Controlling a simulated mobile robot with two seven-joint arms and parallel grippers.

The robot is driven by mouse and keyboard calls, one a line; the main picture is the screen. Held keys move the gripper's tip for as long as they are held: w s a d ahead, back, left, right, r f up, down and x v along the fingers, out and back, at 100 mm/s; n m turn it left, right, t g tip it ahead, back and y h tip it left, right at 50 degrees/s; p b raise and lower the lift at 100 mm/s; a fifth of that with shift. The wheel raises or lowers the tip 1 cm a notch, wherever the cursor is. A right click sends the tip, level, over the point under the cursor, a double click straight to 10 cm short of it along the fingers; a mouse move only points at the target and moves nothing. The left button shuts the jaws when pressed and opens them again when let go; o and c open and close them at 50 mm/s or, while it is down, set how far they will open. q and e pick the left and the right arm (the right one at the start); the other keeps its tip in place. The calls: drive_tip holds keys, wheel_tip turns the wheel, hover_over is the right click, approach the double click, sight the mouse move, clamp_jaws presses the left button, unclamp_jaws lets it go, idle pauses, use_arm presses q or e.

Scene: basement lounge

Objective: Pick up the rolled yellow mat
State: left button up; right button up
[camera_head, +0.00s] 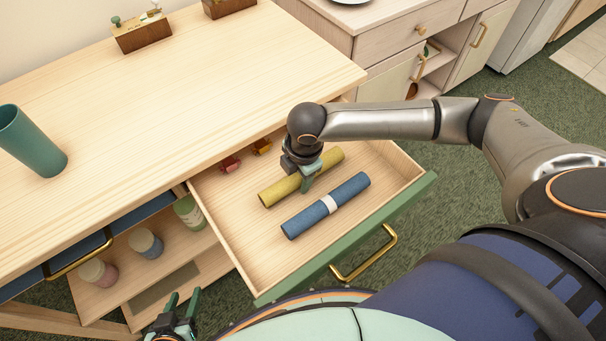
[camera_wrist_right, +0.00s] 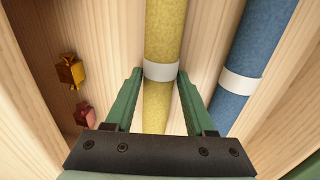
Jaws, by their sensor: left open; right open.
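The rolled yellow mat (camera_head: 283,188) lies in the open drawer (camera_head: 260,271), beside a rolled blue mat (camera_head: 350,190) with a white band. My right gripper (camera_head: 308,182) reaches down into the drawer over the yellow mat and hides its middle. In the right wrist view the yellow mat (camera_wrist_right: 164,38) with its white band runs between the two green fingers of my right gripper (camera_wrist_right: 160,85), which are open, one on each side. I cannot tell whether they touch it. My left gripper (camera_head: 180,306) is open and empty at the bottom left, away from the drawer.
A red item (camera_head: 230,163) and an orange-gold item (camera_head: 262,146) lie at the back of the drawer. The green drawer front with a brass handle (camera_head: 364,255) faces me. A teal cup (camera_head: 30,143) stands on the tabletop. Bottles (camera_head: 146,243) sit on a shelf at left.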

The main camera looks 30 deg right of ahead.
clamp_jaws()
idle(0.3)
drive_tip(key=shift+r, duration=0.1)
